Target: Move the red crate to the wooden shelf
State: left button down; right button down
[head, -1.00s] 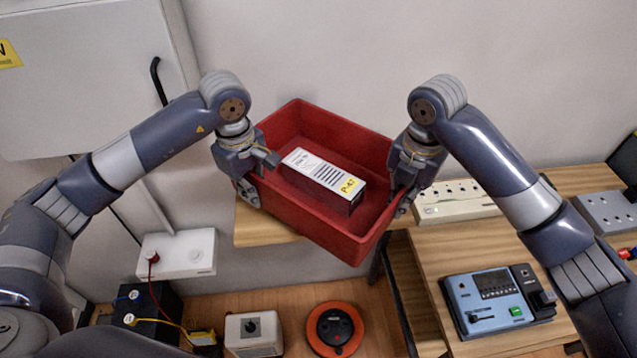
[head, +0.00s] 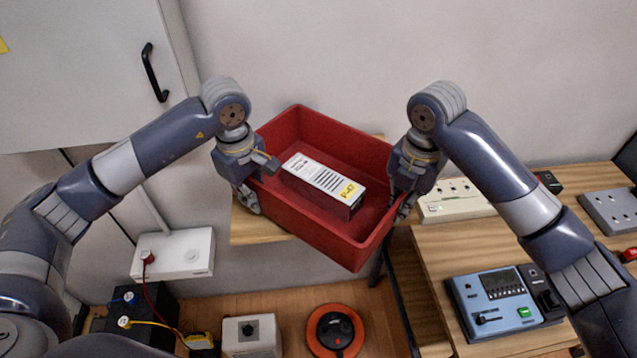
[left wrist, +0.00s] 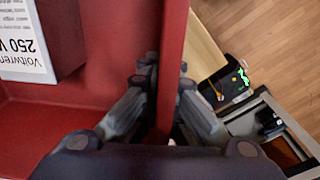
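The red crate (head: 318,222) is held up between my two grippers in the head view, tilted in the picture, with a grey-and-white labelled box (head: 322,180) marked P-47 inside. My left gripper (head: 262,188) is shut on the crate's left wall. In the left wrist view, the fingers (left wrist: 165,110) sit on both sides of the crate wall (left wrist: 172,50). My right gripper (head: 400,205) is at the crate's right wall and appears closed on it, its fingertips partly hidden. A wooden shelf (head: 250,226) shows behind and below the crate, mostly covered by it.
A wooden bench (head: 440,265) at the right carries a blue meter (head: 495,300) and a white socket strip (head: 455,203). An orange cable reel (head: 335,330) and a white box (head: 250,335) are below. A wall cabinet (head: 80,80) is at the upper left.

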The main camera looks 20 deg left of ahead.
pick_arm(q)
jog(key=shift+f+b, duration=0.4)
jog(key=shift+f, duration=0.05)
pick_arm(e)
jog(key=shift+f, duration=0.45)
pick_arm(q)
jog(key=c, duration=2.3)
grip_release()
jog(key=shift+f, duration=0.2)
pick_arm(e)
jog(key=c, duration=2.3)
grip_release()
jog(key=shift+f, duration=0.2)
pick_arm(q)
jog(key=o, duration=0.5)
jog(key=shift+r, duration=0.15)
pick_arm(e)
jog(key=o, duration=0.5)
jog(key=shift+r, duration=0.1)
pick_arm(q)
jog(key=shift+s, duration=0.1)
pick_arm(e)
jog(key=shift+s, duration=0.1)
pick_arm(q)
notch_tip(320, 180, up, 12)
jog(key=shift+s, duration=0.2)
pick_arm(e)
notch_tip(320, 180, up, 12)
jog(key=shift+d, duration=0.2)
